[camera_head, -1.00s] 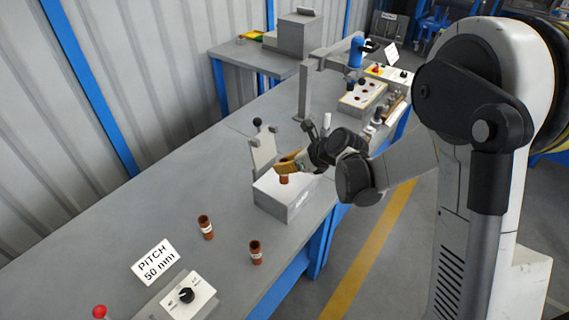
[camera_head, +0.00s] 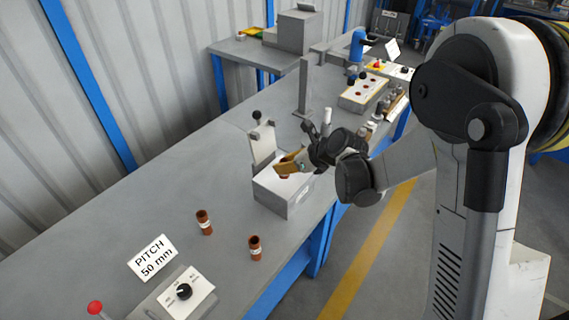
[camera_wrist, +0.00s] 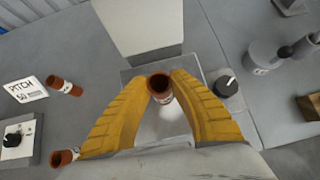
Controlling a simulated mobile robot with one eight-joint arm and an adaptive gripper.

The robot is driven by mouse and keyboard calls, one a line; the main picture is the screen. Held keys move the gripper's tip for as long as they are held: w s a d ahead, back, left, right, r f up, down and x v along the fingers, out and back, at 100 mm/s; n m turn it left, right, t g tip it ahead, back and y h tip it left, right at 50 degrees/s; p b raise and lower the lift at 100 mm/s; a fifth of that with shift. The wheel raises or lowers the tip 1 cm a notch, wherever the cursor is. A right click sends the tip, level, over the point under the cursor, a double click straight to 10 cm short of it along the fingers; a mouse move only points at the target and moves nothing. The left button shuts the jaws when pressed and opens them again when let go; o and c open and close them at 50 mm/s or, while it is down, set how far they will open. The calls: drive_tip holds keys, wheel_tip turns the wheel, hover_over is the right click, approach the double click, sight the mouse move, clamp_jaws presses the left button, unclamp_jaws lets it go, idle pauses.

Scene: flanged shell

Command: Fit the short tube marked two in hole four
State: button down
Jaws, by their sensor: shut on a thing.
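My gripper (camera_head: 286,166) is over the pale top of a grey block (camera_head: 287,200) on the bench. In the wrist view its two yellow fingers (camera_wrist: 160,92) are shut on a reddish-brown tube (camera_wrist: 160,84), whose open end faces the camera. In the head view only a small bit of this tube shows under the fingers, close to the block's top. I cannot tell whether its lower end is in a hole. Its mark and any hole numbers are not readable.
A "PITCH 50 mm" sign (camera_head: 152,257) and a dial box (camera_head: 184,291) are nearby. An upright plate (camera_head: 262,142) rises behind the block.

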drive_tip(key=shift+f+b, duration=1.4)
drive_tip(key=shift+f, duration=0.25)
drive_tip(key=c, duration=1.2)
unclamp_jaws()
drive_tip(key=shift+r, duration=0.1)
drive_tip(key=v, duration=1.2)
